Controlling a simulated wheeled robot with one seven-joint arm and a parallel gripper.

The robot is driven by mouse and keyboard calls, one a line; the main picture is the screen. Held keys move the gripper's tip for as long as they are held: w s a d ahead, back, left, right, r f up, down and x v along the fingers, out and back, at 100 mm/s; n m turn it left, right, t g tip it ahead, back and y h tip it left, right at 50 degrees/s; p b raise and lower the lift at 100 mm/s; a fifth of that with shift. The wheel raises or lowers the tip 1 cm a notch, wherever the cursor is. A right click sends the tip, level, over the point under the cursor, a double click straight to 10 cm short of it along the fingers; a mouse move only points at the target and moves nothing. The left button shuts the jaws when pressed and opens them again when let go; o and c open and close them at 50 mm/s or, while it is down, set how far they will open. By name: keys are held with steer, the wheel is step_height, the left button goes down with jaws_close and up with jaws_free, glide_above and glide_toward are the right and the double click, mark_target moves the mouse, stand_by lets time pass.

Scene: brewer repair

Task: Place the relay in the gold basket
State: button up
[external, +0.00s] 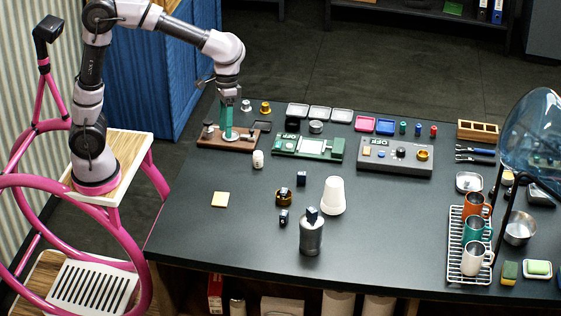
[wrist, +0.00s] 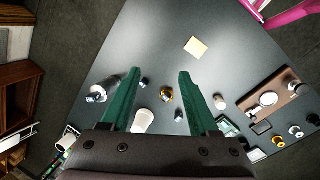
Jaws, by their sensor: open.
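Several small dark-blue blocks could be the relay; I cannot tell which. One block (external: 301,178) stands on the table, another (external: 284,216) lies nearer the front, and a third (external: 312,214) sits on a grey metal canister. The gold basket appears to be the small gold cup (external: 284,199), with something dark in or on it; it also shows in the wrist view (wrist: 166,95). My gripper (external: 228,136) has green fingers and hangs over the brown board at the table's left. In the wrist view its fingers (wrist: 159,74) are apart, with nothing held.
An upturned white cup stack (external: 333,196) and the canister (external: 311,239) stand close to the blocks. A beige square (external: 220,200) lies to the left. A green circuit board (external: 308,147) and grey control box (external: 394,158) stand behind. The front left of the table is clear.

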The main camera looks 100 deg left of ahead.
steer(key=s+r+m+t+y, duration=0.2)
steer(key=s+m, duration=0.3)
steer(key=s, duration=0.5)
steer(key=s+r+m+t+y, duration=0.2)
steer(key=s+r+m+t, duration=0.3)
steer(key=s, duration=0.5)
steer(key=shift+s+a+r+m+y, duration=0.15)
steer(key=shift+s+r+m+y, duration=0.1)
steer(key=shift+m+y, duration=0.15)
